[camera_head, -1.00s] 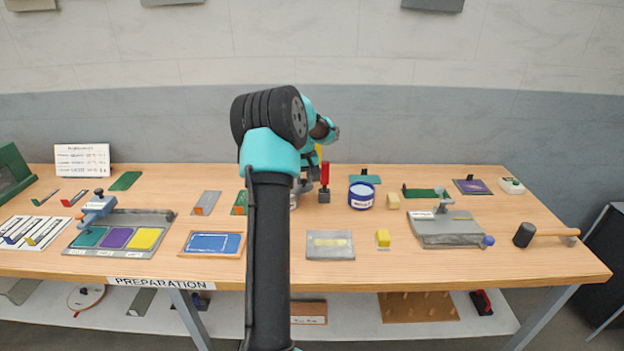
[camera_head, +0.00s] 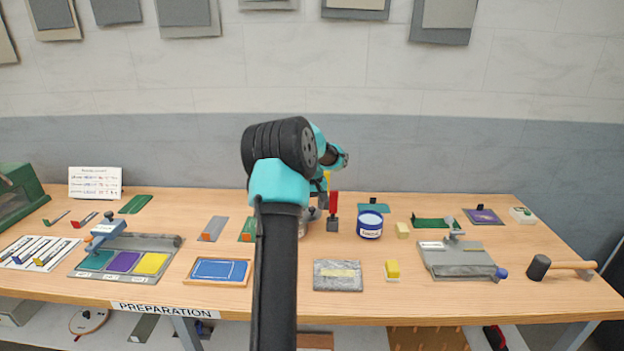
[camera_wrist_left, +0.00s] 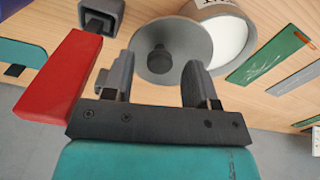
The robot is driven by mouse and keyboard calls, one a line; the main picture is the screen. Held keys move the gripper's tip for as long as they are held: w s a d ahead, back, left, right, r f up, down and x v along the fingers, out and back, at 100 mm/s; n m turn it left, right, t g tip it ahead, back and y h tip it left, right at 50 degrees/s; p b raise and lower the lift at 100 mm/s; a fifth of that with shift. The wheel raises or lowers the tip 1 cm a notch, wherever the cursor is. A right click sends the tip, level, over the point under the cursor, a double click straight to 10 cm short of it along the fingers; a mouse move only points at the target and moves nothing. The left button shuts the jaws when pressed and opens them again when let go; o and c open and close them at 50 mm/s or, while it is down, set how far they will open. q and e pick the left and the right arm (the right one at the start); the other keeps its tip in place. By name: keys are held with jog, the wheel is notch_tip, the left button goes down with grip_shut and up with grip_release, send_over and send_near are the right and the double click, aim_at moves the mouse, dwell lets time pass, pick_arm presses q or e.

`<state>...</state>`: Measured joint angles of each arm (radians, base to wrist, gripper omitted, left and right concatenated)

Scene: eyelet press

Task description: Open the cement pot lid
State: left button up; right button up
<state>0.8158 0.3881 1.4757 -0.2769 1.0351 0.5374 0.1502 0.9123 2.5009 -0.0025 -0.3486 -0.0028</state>
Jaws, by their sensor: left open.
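The cement pot (camera_wrist_left: 232,38) is a pale, labelled round pot at the top of the left wrist view. Its mouth is partly uncovered and shows white inside. The grey round lid (camera_wrist_left: 190,32) with its dark knob lies off-centre, overlapping the pot's rim in this view; whether it rests on the rim or hangs beside it I cannot tell. My left gripper (camera_wrist_left: 158,85) is open, its fingers apart on either side of the lid's near edge and knob. In the head view the left gripper (camera_head: 319,208) is small, and my arm hides most of the pot (camera_head: 303,229).
A red-handled tool (camera_head: 333,208) stands close to the right of the pot, with a blue tub (camera_head: 370,226) beyond it. Green (camera_head: 247,230) and grey (camera_head: 212,229) cards lie to the left. A blue framed panel (camera_head: 220,270) and a grey slab (camera_head: 338,275) lie in front.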

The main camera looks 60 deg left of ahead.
aim_at(312, 208)
pick_arm(q)
notch_tip(312, 208, up, 17)
jog(key=shift+f, duration=0.2)
dwell(0.4)
jog(key=shift+f, duration=0.1)
jog(key=shift+c, duration=0.9)
jog(key=s+f+n+h, duration=0.1)
jog(key=f, duration=0.1)
jog(key=s+f+n+t+h, duration=0.1)
jog(key=s+f+n, duration=0.1)
jog(key=f, duration=0.1)
jog(key=s+f+n+t+h, duration=0.1)
jog(key=f+h, duration=0.1)
jog(key=f, duration=0.1)
jog(key=shift+s+f, duration=0.25)
jog(key=shift+s, duration=0.15)
jog(key=c, duration=0.7)
jog(key=s+f+n+t+h, duration=0.2)
jog(key=f+n, duration=0.1)
jog(key=s+f+n+t, duration=0.1)
jog(key=shift+s+a+f+n+t+h, duration=0.1)
jog(key=shift+s+f+n+t+h, duration=0.2)
jog(key=shift+f+h, duration=0.1)
grip_shut()
jog(key=s+a+f+n+t+y, duration=0.1)
jog(key=s+a+f+n+t, duration=0.1)
jog(key=s+a+n+t, duration=0.3)
jog(key=shift+s+a+f+n+t+y, duration=0.2)
jog(key=shift+s+f+n+t+y, duration=0.1)
jog(key=shift+s+n+t, duration=1.6)
